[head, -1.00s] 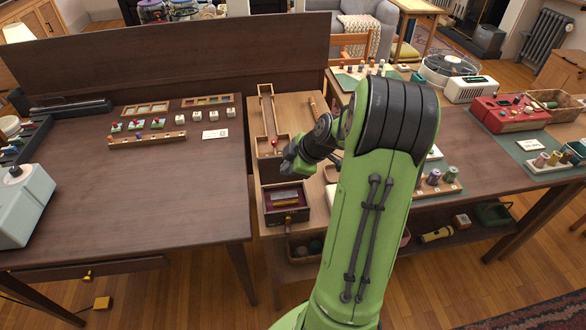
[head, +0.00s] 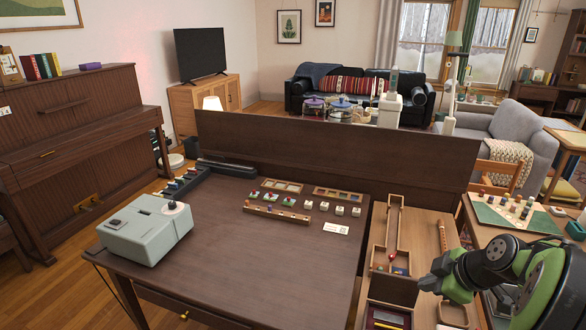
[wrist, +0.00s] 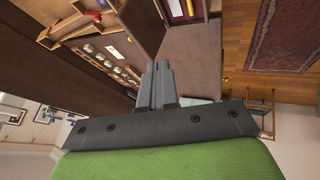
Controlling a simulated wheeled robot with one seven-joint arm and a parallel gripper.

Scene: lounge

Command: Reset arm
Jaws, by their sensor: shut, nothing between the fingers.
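My gripper (wrist: 160,77) shows in the wrist view with its dark fingers together and nothing between them. In the head view my green and black arm is at the lower right, beside the narrow wooden bench.
The narrow bench (head: 432,245) bears a wooden tray (head: 392,225) with a red ball. A games table (head: 490,237) is close behind my arm.

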